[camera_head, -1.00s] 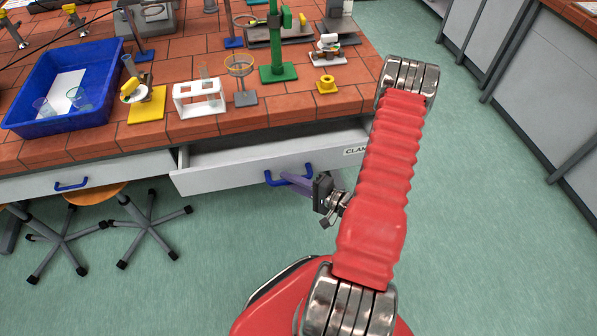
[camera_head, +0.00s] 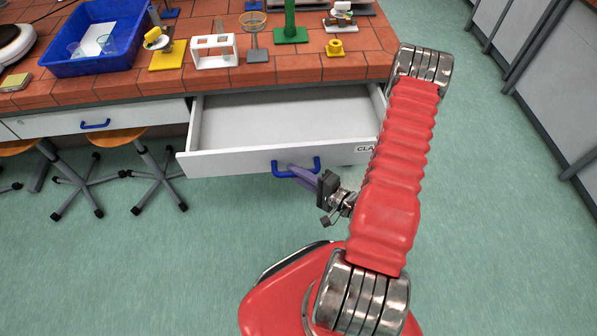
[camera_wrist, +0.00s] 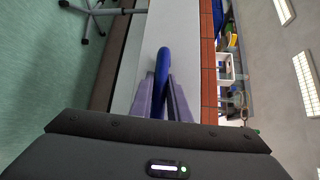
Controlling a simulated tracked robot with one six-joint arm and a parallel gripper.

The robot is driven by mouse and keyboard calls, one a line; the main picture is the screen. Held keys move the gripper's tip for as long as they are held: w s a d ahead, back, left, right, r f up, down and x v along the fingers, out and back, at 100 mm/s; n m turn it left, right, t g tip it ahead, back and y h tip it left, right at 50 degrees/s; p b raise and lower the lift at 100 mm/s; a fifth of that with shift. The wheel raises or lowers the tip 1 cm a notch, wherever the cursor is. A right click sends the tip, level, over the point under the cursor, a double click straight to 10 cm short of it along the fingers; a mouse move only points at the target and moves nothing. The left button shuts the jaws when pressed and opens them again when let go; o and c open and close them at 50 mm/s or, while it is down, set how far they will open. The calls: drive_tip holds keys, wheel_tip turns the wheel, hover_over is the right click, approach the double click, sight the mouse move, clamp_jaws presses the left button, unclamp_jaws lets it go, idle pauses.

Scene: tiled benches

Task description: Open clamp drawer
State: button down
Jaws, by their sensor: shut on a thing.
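The clamp drawer (camera_head: 230,160) is pulled well out from under the tiled bench, and its empty-looking white inside shows. Its label, partly hidden by my red arm, reads "CLA". Its blue handle (camera_head: 316,165) is on the front panel and also shows in the wrist view (camera_wrist: 163,62). My gripper (camera_head: 291,170) is shut on the handle, with its purple fingers on either side of it in the wrist view (camera_wrist: 163,95). The right end of the drawer front is hidden behind my arm.
The tiled bench (camera_head: 120,88) holds a blue tray (camera_head: 95,66), a white rack (camera_head: 212,62) and several stands. A closed drawer with a blue handle (camera_head: 95,125) is to the left. Stools (camera_head: 140,140) stand below it. Green floor on the right is clear.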

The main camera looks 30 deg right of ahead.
drive_tip(key=shift+s+a+f, duration=0.15)
drive_tip(key=shift+s+a, duration=0.05)
drive_tip(key=shift+s, duration=0.1)
drive_tip(key=c, duration=1.7)
unclamp_jaws()
drive_tip(key=shift+w, duration=0.1)
drive_tip(key=shift+d, duration=0.1)
drive_tip(key=shift+v, duration=6.9)
